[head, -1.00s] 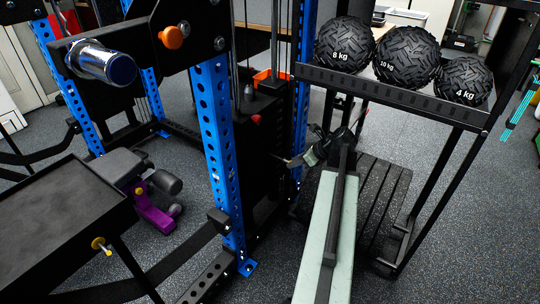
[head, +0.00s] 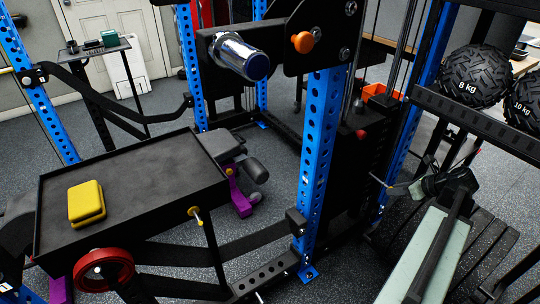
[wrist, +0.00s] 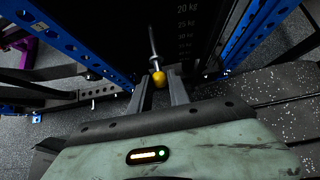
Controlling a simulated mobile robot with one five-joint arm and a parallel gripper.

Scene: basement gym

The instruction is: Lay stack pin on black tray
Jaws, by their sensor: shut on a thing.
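The stack pin (wrist: 158,77) has a yellow knob and a thin metal rod. In the wrist view my gripper (wrist: 160,92) is shut on the knob, with the rod pointing away toward the dark weight stack. In the head view my gripper (head: 389,189) is beside the stack, and the pin's rod (head: 377,181) shows as a thin line at its side. I cannot tell whether the tip is clear of the stack. The black tray (head: 140,165) stands at left in the head view, rimmed, with a yellow block (head: 87,203) on its left part.
The weight stack (head: 340,180) and a blue rack upright (head: 314,150) stand between my gripper and the tray. A chrome bar end (head: 240,56) juts out above. Medicine balls (head: 475,75) sit on a rack at right. The tray's middle and right are bare.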

